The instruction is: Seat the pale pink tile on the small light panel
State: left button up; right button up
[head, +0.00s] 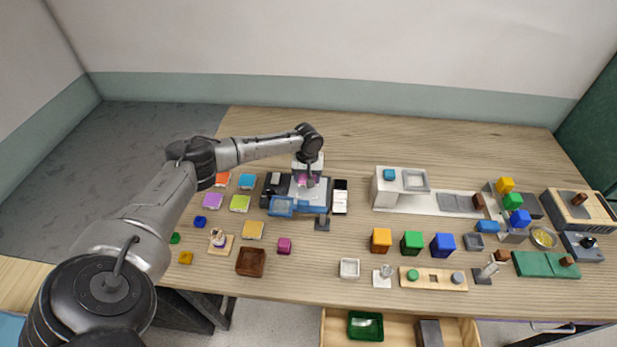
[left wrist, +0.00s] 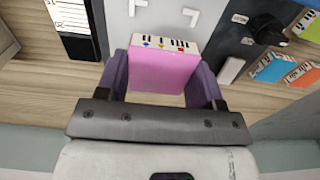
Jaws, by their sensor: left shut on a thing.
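My left gripper (left wrist: 163,85) is shut on the pale pink tile (left wrist: 163,70), with its purple fingers at the tile's two sides. The tile has a white edge with small coloured marks and black bars. In the head view the left gripper (head: 306,180) is over the dark device in the left middle of the table, and hides most of the tile. A light grey panel (left wrist: 185,38) with white corner marks lies beyond the tile in the left wrist view. I cannot tell whether the tile touches it. My right gripper is in neither view.
Orange (head: 222,180), blue (head: 247,181), purple (head: 213,201), green (head: 240,204) and yellow (head: 253,230) tiles lie left of the device. A black-and-white card (head: 340,197) stands close at its right. A brown box (head: 251,262) is in front. The table behind is clear.

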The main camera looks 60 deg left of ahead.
aim_at(308, 191)
pick_arm(q)
jog(key=shift+f+b, duration=1.3)
jog(key=shift+b, duration=0.35)
jog(key=shift+f, duration=1.05)
jog(key=o, duration=1.1)
notch_tip(308, 191, up, 14)
jog(key=shift+f, duration=0.1)
